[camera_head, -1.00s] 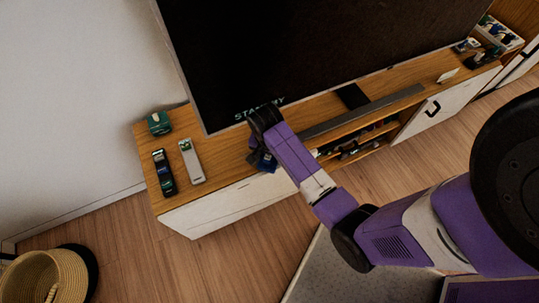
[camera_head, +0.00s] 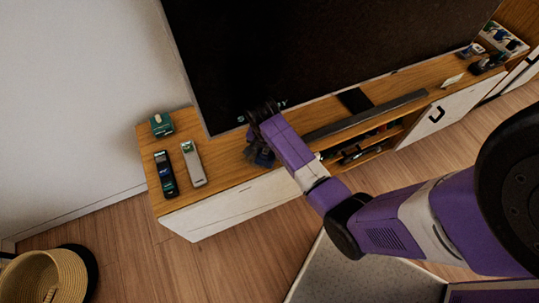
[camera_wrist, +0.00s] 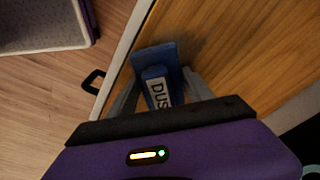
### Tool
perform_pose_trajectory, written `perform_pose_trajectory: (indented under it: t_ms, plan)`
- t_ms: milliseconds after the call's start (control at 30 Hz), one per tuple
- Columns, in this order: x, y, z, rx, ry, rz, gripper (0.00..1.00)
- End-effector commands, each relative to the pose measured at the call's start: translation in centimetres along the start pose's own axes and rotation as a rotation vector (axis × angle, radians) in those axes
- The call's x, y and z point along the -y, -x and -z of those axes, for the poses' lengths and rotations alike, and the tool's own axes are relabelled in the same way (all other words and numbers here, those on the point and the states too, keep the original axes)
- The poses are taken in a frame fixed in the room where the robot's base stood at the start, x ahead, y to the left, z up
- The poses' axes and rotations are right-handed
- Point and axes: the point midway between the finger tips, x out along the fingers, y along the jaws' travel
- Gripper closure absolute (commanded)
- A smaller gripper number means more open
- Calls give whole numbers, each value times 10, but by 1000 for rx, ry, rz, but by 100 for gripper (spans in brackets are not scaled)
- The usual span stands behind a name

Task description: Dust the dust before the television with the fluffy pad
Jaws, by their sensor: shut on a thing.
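My gripper (camera_wrist: 158,95) is shut on a blue duster (camera_wrist: 155,58), whose handle carries a label that begins "DUS". In the head view my gripper (camera_head: 262,148) is over the television stand's wooden top (camera_head: 222,160), in front of the television (camera_head: 320,50). The arm hides most of the duster there. The pad lies at or just above the wood in the wrist view; I cannot tell whether it touches. I cannot make out any dust on the wood.
A black remote (camera_head: 165,174), a grey remote (camera_head: 193,163) and a green box (camera_head: 162,124) are on the stand's left end. A soundbar (camera_head: 366,117) lies right of my gripper. A straw basket (camera_head: 50,277) stands on the floor at lower left.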

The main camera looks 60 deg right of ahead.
Motion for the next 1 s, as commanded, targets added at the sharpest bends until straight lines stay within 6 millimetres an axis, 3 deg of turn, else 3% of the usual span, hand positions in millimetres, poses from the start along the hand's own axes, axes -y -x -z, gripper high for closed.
perform_pose_trajectory:
  t_ms: [633,1000]
  plan:
    - [27,-6,26,-1,0,0,73]
    - [40,-2,13,1,2,-1,73]
